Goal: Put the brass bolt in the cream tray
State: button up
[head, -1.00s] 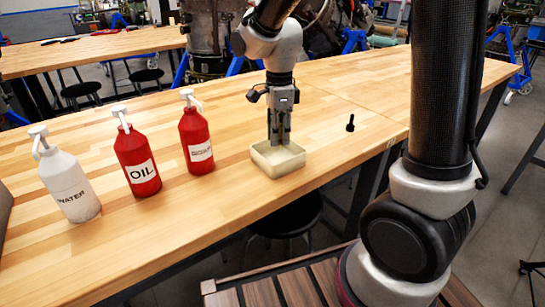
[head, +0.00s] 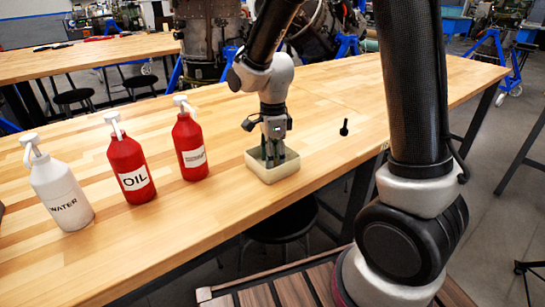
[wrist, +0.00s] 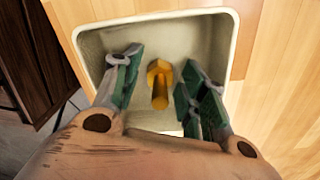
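The cream tray (head: 291,168) stands on the wooden bench near its front edge; its rim also shows in the wrist view (wrist: 231,45). My gripper (head: 271,160) points down with its fingers inside the tray. In the wrist view my gripper (wrist: 160,88) is open, with green-padded fingers apart. The brass bolt (wrist: 159,84) is inside the tray between the fingers, with a visible gap on each side. In the head view the bolt is hidden by the gripper and tray wall.
A black bolt (head: 344,128) stands on the bench right of the tray. Two red bottles, one labelled OIL (head: 128,167) and another (head: 190,146), and a white WATER bottle (head: 60,190) stand to the left. The bench behind the tray is mostly clear.

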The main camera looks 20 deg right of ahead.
notch_tip(320, 180, up, 12)
jog(key=shift+r, duration=0.1)
jog(key=shift+d+r, duration=0.15)
jog(key=s+d+r+n+t, duration=0.2)
jog(key=s+d+r+n, duration=0.1)
jog(key=s+d+n, duration=0.4)
jog(key=s+d+r+n+t, duration=0.2)
jog(key=s+d+n, duration=0.5)
jog(key=s+n, duration=0.5)
jog(key=shift+d+r+t, duration=0.3)
jog(key=shift+r, duration=0.15)
